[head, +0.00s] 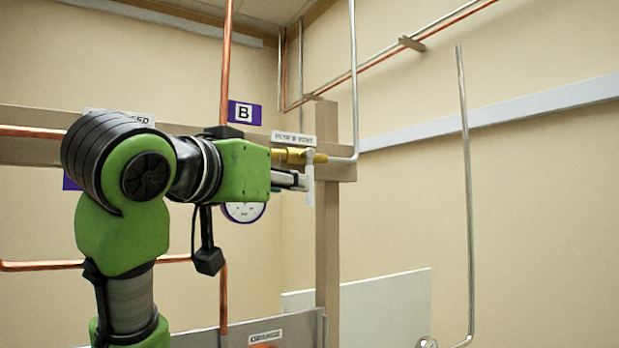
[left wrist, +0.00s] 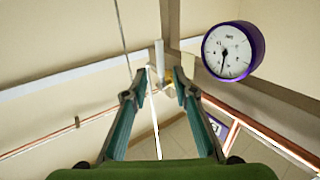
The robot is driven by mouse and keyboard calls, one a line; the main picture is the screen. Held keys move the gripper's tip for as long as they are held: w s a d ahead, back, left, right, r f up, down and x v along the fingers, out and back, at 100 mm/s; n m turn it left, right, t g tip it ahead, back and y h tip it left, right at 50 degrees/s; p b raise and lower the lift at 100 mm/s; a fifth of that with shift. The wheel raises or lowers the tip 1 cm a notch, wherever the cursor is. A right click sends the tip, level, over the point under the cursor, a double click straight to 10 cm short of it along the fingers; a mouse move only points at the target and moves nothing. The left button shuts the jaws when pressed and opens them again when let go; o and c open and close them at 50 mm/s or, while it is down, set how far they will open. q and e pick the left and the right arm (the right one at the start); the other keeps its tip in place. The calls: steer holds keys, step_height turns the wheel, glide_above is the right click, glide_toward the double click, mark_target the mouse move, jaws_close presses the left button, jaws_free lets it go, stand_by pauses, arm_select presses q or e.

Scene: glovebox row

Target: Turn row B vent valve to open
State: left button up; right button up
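The row B vent valve (head: 293,156) is a brass body on the wall rail, under a small label and the purple B sign (head: 245,112). Its pale handle (head: 310,182) hangs down from the valve's right end. My left gripper (head: 294,181) is just below the brass body, its tips close to the handle. In the left wrist view the two fingers (left wrist: 158,82) are apart, and the pale handle (left wrist: 159,60) shows in the gap between their tips. I cannot tell whether it lies between them or beyond. Part of the brass body shows (left wrist: 171,88). My right gripper is out of view.
A purple-rimmed gauge (head: 244,211) sits behind and below my left gripper; it shows large in the left wrist view (left wrist: 228,50). A copper pipe (head: 225,70) rises close behind the arm. A wooden post (head: 328,250) stands below the valve. Right of it is open space before a metal pipe (head: 467,180).

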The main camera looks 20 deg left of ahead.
mark_target(308, 209)
arm_select(q)
steer(key=w+p, duration=0.1)
steer(key=w, duration=0.2)
steer(key=w+p, duration=0.1)
steer(key=w, duration=0.2)
steer(key=w+p, duration=0.2)
steer(key=w, duration=0.1)
steer(key=shift+d, duration=0.3)
steer(key=shift+w, duration=0.25)
steer(key=shift+s, duration=0.1)
jaws_close()
